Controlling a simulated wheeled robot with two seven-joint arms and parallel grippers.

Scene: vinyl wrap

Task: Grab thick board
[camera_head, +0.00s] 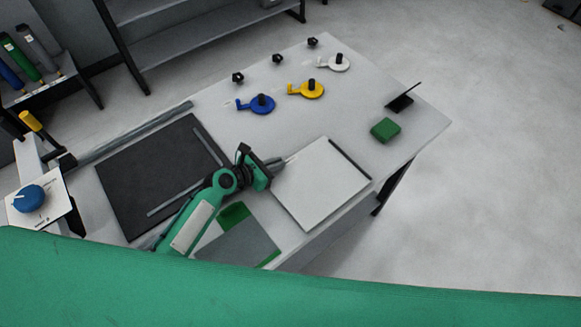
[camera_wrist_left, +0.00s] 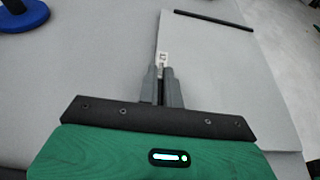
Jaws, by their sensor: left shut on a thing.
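The thick board (camera_head: 318,190) is a flat light-grey slab with a dark strip along one edge, lying on the table. In the left wrist view the board (camera_wrist_left: 225,80) fills the right half, with a small white label at its left edge. My left gripper (camera_head: 284,162) reaches in from the left to the board's left edge. In the left wrist view its fingers (camera_wrist_left: 161,74) are close together at that edge by the label, shut on the board. The fingers hide the part they grip. My right gripper is not in view.
Blue (camera_head: 262,103), yellow (camera_head: 312,90) and white (camera_head: 339,63) handled discs stand at the back of the table. A green block (camera_head: 385,130) lies right of the board. A black mat (camera_head: 150,180) lies left. Table space behind the board is clear.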

